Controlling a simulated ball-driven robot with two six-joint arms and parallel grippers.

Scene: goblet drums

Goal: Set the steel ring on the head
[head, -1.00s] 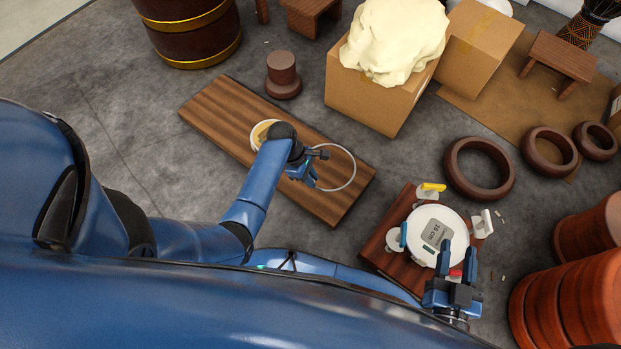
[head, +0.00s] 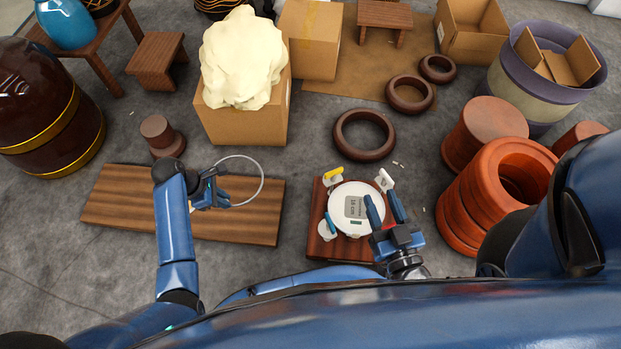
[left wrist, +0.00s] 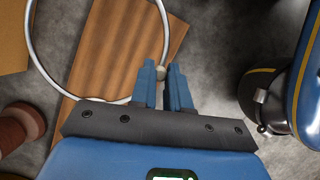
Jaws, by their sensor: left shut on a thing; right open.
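The steel ring (head: 263,178) is a thin, pale hoop. My left gripper (head: 218,192) is shut on its edge and holds it over the wooden board. In the left wrist view the ring (left wrist: 34,50) curves away from the shut fingertips (left wrist: 161,75). The head (head: 343,193) is a white round disc with a grey label, lying on a dark red wooden block (head: 318,246). Clamps stand around it: a yellow-handled one (head: 333,174), a white one (head: 385,180) and a blue-handled one (head: 330,226). My right gripper (head: 384,204) is open at the head's right edge and hides part of it.
The wooden board (head: 120,205) lies at left. A brown pedestal (head: 162,138) and a carton with a cream lump (head: 242,60) stand behind it. Brown rings (head: 364,135) lie behind the block; orange-red drum shells (head: 490,205) stand to its right. Floor between board and block is clear.

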